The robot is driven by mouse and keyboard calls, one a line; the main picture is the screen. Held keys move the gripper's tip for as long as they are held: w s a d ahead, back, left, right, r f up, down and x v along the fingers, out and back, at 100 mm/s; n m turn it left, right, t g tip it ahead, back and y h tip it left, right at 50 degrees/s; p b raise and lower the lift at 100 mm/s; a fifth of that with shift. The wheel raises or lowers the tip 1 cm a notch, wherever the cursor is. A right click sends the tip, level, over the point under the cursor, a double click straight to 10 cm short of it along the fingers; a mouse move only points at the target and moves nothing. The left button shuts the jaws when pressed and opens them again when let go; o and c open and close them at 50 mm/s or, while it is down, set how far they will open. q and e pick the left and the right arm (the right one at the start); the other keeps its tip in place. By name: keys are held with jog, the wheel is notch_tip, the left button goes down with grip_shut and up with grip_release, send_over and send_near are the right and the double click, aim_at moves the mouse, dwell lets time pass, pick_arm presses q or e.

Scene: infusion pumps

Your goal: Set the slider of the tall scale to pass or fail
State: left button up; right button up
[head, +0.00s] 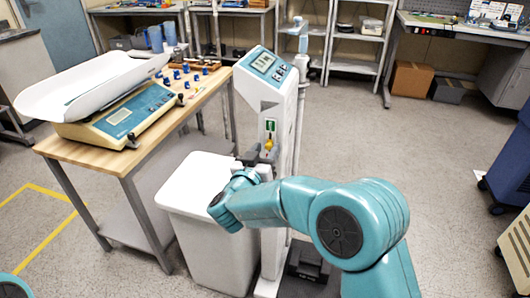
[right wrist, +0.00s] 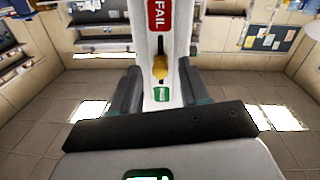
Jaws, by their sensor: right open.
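The tall scale (head: 280,110) stands upright in the middle of the head view, its display head at the top. Its yellow slider knob (head: 268,145) sits on the front of the column, below a green label. In the right wrist view the knob (right wrist: 160,67) lies in a dark slot between a red FAIL label (right wrist: 158,14) and a green label (right wrist: 162,94), somewhat nearer the green one. My right gripper (right wrist: 158,88) is open, its fingers apart on either side of the column in that picture; contact cannot be seen. My left gripper is out of view.
A white bin (head: 200,185) stands beside the scale, under my right arm. A wooden table (head: 90,152) at left holds a baby scale (head: 120,112) and blue weights (head: 187,68). Open floor (head: 400,140) lies to the right, with blue cabinets at the edge.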

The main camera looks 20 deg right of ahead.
jog(key=shift+c, duration=0.3)
grip_shut()
notch_tip(320, 180, down, 4)
jog(key=shift+r+b, duration=0.1)
jog(key=shift+b, duration=0.75)
jog(key=shift+o, duration=0.3)
grip_release()
jog(key=p+v, duration=0.1)
jog(key=v, duration=1.5)
jog(key=shift+s+a, duration=0.15)
jog(key=shift+s, duration=0.05)
